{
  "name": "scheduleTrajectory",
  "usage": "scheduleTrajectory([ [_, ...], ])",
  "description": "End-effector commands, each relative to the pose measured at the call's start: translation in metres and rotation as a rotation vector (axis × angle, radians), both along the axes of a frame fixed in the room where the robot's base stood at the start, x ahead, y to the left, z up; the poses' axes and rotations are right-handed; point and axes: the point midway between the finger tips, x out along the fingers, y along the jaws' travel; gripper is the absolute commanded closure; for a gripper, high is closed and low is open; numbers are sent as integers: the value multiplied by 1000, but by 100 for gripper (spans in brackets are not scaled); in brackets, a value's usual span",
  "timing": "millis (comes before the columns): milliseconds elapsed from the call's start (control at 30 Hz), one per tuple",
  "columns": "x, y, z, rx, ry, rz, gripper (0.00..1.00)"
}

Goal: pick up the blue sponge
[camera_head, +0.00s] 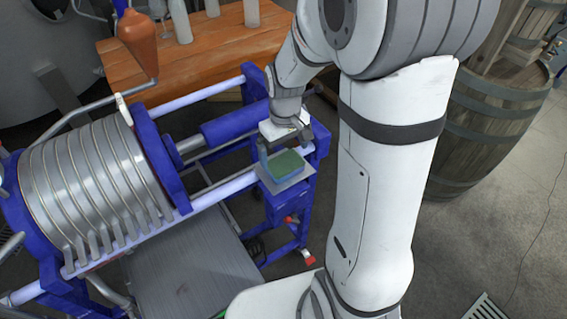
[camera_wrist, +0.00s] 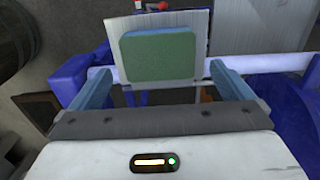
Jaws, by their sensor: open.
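The blue sponge (camera_head: 286,167) has a green upper face and blue sides. It lies flat on a small grey metal plate (camera_head: 265,177) at the end of the blue-framed press. In the wrist view the sponge (camera_wrist: 158,54) is just ahead of the fingertips, roughly centred between them. My gripper (camera_head: 285,146) is open and empty, close above and behind the sponge in the head view. Both fingers show in the wrist view (camera_wrist: 160,72), one on each side. Whether a finger touches the sponge cannot be told.
The blue-framed filter press (camera_head: 174,165) with several round grey plates fills the left. A wooden table (camera_head: 215,50) with pale bottles stands behind. A wooden barrel (camera_head: 490,115) stands at right. A pale rail (camera_wrist: 265,65) runs close by the gripper.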

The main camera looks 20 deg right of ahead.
Motion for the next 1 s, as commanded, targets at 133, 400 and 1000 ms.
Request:
scheduleTrajectory([
  [133,1,-1,-20,0,7,0,0],
  [400,2,-1,-43,0,1,0,0],
  [1000,2,-1,-42,0,0,0,34],
])
